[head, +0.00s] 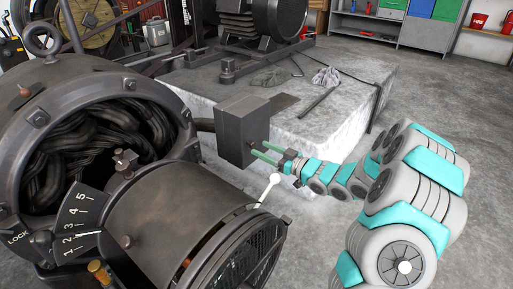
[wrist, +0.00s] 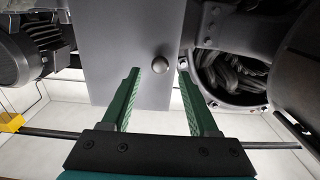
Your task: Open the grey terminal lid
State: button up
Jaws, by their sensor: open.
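The grey terminal box (head: 236,128) stands beside the big dynamo, in the middle of the head view. Its grey lid (wrist: 115,50) fills the upper middle of the wrist view and looks flat and closed. A small round knob (wrist: 159,65) sits on the lid. My gripper (head: 258,149) points at this face from the right, with its green fingers apart. In the wrist view my gripper (wrist: 158,74) has its fingertips to either side of the knob and a little below it. Nothing is between the fingers. I cannot tell whether the fingertips touch the lid.
The dynamo's round opening (head: 95,145) with dark windings is at left, above a rusty cylinder (head: 170,220). A white-tipped lever (head: 270,188) stands just below my gripper. Behind is a concrete plinth (head: 335,115) with rags and a rod. Grey floor is open at right.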

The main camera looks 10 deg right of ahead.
aim_at(254, 145)
jog(key=shift+x, duration=1.65)
grip_shut()
